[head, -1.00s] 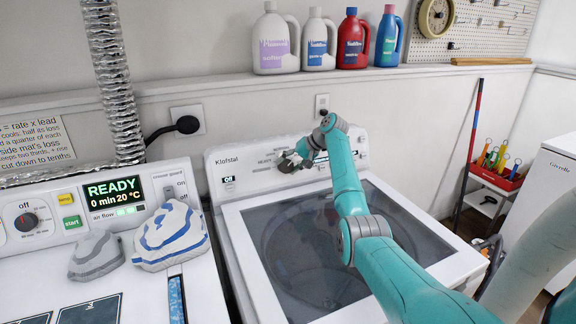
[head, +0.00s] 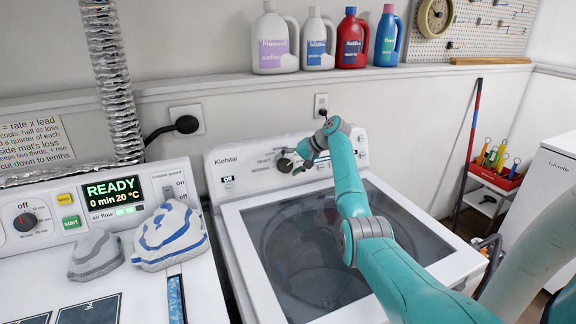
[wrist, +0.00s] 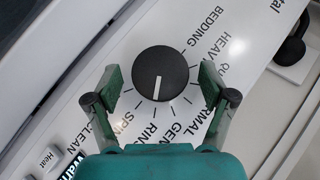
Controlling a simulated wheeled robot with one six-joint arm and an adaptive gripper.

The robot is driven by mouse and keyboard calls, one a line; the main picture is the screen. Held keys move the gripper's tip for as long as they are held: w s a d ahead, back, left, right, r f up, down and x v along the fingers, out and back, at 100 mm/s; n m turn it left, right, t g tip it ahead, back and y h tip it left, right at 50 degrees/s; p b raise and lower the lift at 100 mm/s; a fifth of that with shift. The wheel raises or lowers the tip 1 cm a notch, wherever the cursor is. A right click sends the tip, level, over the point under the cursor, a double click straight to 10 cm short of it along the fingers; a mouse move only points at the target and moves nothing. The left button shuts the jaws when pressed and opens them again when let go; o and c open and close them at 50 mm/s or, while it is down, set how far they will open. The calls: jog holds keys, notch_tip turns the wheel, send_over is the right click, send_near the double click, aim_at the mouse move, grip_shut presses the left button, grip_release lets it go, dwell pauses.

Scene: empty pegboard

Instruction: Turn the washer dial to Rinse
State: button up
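The washer dial (wrist: 160,73) is a round black knob with a white pointer line on the white panel. Its pointer aims down and slightly left in the wrist view, toward the Rinse label (wrist: 151,132), with the Gentle label (wrist: 178,132) to the right and Spin (wrist: 124,124) to the left. My gripper (wrist: 161,84) is open, with one finger on each side of the dial and a visible gap to it on both sides. In the head view the dial (head: 285,164) shows at the left of my gripper (head: 299,165); its pointer is too small to read there.
The washer (head: 233,215) has a dark glass lid below the panel. Several bottles (head: 276,45) stand on the ledge behind. A black plug (wrist: 290,50) is near the panel's edge.

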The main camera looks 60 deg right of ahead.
jog(key=v, duration=1.2)
jog(key=shift+f, duration=0.1)
dwell(0.4)
